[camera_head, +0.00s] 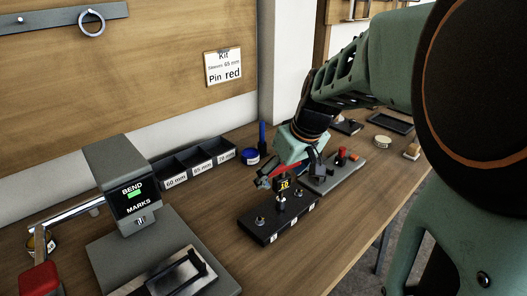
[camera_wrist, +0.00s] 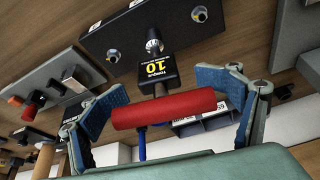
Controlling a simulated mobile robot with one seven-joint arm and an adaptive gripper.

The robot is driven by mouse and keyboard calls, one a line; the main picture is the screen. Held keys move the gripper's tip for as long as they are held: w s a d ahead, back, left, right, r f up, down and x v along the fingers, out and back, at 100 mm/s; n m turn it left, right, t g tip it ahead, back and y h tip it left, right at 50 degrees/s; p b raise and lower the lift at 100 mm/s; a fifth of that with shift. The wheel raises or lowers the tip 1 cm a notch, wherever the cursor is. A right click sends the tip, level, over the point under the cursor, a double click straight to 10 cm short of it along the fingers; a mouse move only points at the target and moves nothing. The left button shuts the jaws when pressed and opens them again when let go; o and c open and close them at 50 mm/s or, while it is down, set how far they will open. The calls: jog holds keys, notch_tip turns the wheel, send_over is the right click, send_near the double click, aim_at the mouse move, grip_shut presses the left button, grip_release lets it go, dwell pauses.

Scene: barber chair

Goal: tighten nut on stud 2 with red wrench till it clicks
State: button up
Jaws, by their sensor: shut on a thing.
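The red wrench has a red handle (camera_wrist: 168,110) and a black head (camera_wrist: 160,70) marked "TORQUE 10". My gripper (camera_wrist: 165,104) is shut on the handle, one finger at each end. The wrench also shows in the head view, where its head (camera_head: 284,184) is over the middle of the black stud block (camera_head: 258,236). The block carries studs in a row, with small labels on its front edge. The wrench's tip meets the middle stud (camera_wrist: 153,42); I cannot tell how fully it sits on the nut. The outer studs (camera_wrist: 113,55) and (camera_wrist: 200,14) are uncovered.
A grey fixture (camera_head: 318,186) with red and black parts stands just beyond the block. Bench in front of the block is clear.

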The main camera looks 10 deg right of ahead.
jog(key=shift+m+h+p, duration=0.5)
jog(key=shift+m+p, duration=0.05)
jog(key=shift+m, duration=0.75)
jog(key=shift+r+m+p, duration=0.15)
jog(key=shift+m+p, duration=0.25)
jog(key=shift+m, duration=0.2)
jog(key=shift+m+h, duration=0.8)
jog(key=shift+m, duration=0.7)
jog(key=shift+n+p, duration=0.35)
jog(key=shift+n, duration=0.25)
jog(key=shift+n+y, duration=0.7)
jog(key=shift+n, duration=0.4)
jog(key=shift+r+p, duration=2.05)
jog(key=shift+r, duration=0.4)
